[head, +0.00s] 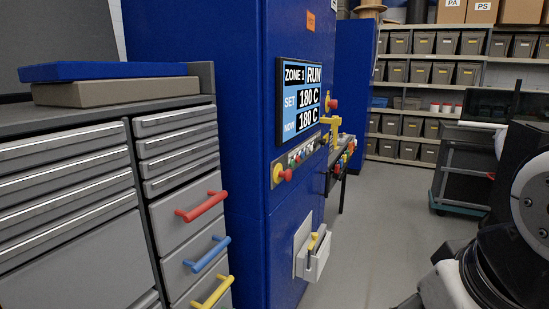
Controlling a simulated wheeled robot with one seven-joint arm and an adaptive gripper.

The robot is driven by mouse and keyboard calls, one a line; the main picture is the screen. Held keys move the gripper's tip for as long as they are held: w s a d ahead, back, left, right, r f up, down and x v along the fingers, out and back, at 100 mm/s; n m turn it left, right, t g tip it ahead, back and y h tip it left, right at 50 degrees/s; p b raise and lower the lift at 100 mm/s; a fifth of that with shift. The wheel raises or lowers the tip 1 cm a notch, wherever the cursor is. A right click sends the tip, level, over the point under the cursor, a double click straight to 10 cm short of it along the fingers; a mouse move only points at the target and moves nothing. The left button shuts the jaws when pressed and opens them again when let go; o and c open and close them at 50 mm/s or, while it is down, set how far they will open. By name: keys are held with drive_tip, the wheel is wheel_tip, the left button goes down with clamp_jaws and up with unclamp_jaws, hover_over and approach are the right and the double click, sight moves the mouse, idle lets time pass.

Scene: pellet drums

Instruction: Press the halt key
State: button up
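A tall blue cabinet (242,130) stands in the middle of the view. Its display (299,101) reads ZONE 1 RUN, SET 180 C and NOW 180 C. Below the display runs a grey strip of small keys (298,156), seen at a steep slant. At its near end a red mushroom button (287,174) sits on a yellow base. The key labels are too small to read, so I cannot tell which one is the halt key. My arm links fill the right edge, well apart from the strip. My gripper is not in view.
A grey drawer unit (75,200) with red (202,206), blue (207,254) and yellow (213,291) handles stands at left. A grey box with a yellow lever (312,252) juts from the cabinet. A dark cart (465,175) stands at right. The floor between is clear.

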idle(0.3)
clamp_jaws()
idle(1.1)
